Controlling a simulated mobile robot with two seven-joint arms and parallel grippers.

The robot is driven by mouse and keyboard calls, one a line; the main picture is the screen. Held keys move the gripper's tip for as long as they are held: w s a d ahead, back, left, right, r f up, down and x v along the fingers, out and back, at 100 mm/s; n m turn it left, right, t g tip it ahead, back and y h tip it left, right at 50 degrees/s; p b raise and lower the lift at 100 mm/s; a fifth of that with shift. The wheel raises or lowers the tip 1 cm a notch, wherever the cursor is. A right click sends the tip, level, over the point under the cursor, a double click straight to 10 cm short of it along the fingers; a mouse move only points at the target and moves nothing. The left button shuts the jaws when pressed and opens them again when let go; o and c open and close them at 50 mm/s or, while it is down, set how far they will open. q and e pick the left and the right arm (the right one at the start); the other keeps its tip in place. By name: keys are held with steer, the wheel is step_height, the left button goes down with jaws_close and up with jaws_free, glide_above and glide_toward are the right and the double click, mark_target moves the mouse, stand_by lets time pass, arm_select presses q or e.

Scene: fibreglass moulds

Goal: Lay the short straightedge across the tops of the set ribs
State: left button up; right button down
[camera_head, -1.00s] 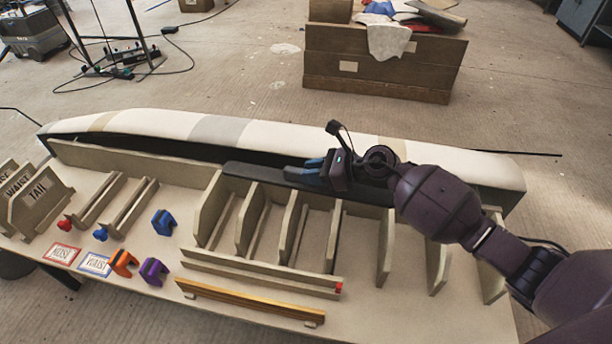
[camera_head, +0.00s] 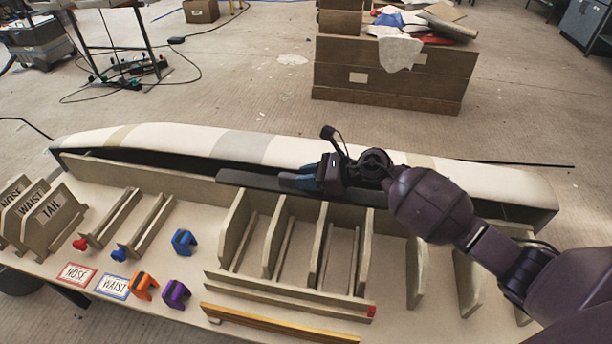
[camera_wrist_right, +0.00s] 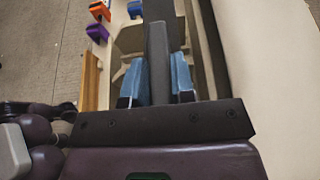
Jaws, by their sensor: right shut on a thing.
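In the right wrist view the blue fingers (camera_wrist_right: 159,82) are closed on both sides of the dark bar (camera_wrist_right: 158,45). The bar runs along the back upper ends of several upright ribs (camera_head: 240,225) on the bench and reaches left past the leftmost one. I cannot tell whether it touches their tops. My left gripper is not in view.
A long pale mould (camera_head: 290,152) lies behind the bar. Ribs marked NOSE, WAIST and TAIL (camera_head: 45,215) stand at the left. Blue, orange and purple clamp-like blocks (camera_head: 183,242) and a wooden strip (camera_head: 280,325) lie on the bench. Further ribs (camera_head: 465,285) stand right.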

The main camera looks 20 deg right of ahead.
steer(key=shift+f+b, duration=0.75)
steer(key=shift+f, duration=0.85)
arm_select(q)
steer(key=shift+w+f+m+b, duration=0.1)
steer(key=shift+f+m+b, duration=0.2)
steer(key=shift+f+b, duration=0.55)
arm_select(e)
step_height(320, 180, down, 3)
steer(key=shift+f, duration=0.1)
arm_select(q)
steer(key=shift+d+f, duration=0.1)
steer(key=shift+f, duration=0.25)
arm_select(e)
steer(key=shift+f, duration=0.15)
